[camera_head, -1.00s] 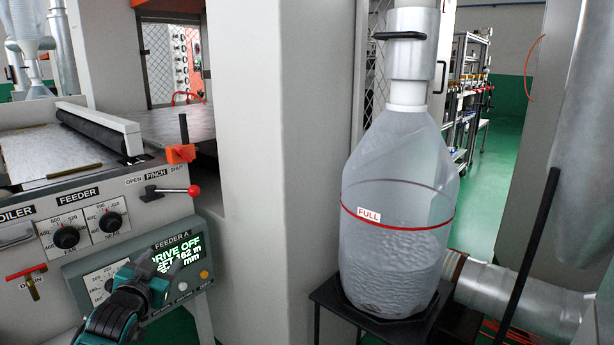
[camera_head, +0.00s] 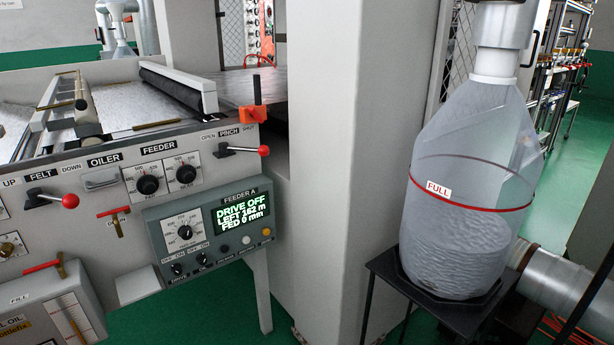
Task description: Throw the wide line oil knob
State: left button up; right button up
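No knob in view has a readable "wide line oil" label, so I cannot tell which one it is. A brass knob (camera_head: 8,248) on a pale plate is cut by the left edge. Two black dial knobs (camera_head: 147,185) sit under the FEEDER label, right of the OILER label (camera_head: 104,160). The grey FEEDER A box (camera_head: 156,218) carries a larger black dial knob (camera_head: 185,232) and two small black knobs with on and off marks, the left one (camera_head: 177,269) and the right one (camera_head: 202,260). Neither gripper is in view.
Red-ended levers stand at FELT (camera_head: 69,201) and PINCH (camera_head: 263,151). Red T-handles stick out at DRAIN (camera_head: 113,211) and above FILL (camera_head: 42,266). A white column (camera_head: 335,170) and a large clear bag (camera_head: 465,200) on a black stand are to the right.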

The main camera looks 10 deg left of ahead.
aim_at(201, 258)
jog(key=u, duration=1.25)
